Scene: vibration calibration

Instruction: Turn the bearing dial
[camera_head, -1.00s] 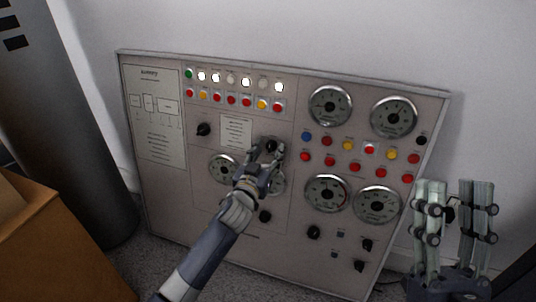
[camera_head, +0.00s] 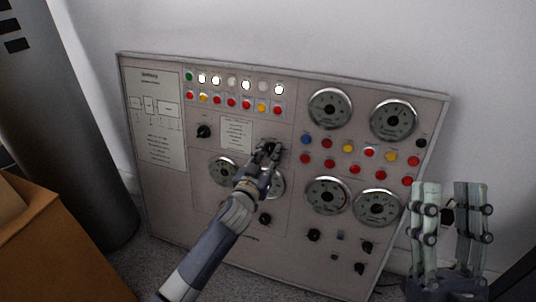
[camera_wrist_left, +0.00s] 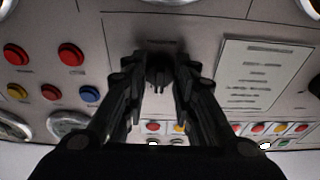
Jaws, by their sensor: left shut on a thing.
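A black dial (camera_wrist_left: 158,75) sits on the grey control panel (camera_head: 170,215), under the panel's rows of small lamps and buttons. My left gripper (camera_head: 268,150) reaches up to this dial and is shut on it; its fingers hide most of the dial in the head view. In the left wrist view the two fingers of my left gripper (camera_wrist_left: 159,85) stand on either side of the dial. The dial's label is too small to read. My right gripper (camera_head: 450,195) is at the lower right, its two fingers apart with nothing between them, in front of the panel's right edge.
A second black knob (camera_head: 204,131) is at the left, beside a white text plate (camera_head: 236,134). Round gauges (camera_head: 330,107) and coloured buttons fill the panel's right half. A cardboard box (camera_head: 70,250) stands at the lower left, near a dark cylinder (camera_head: 70,120).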

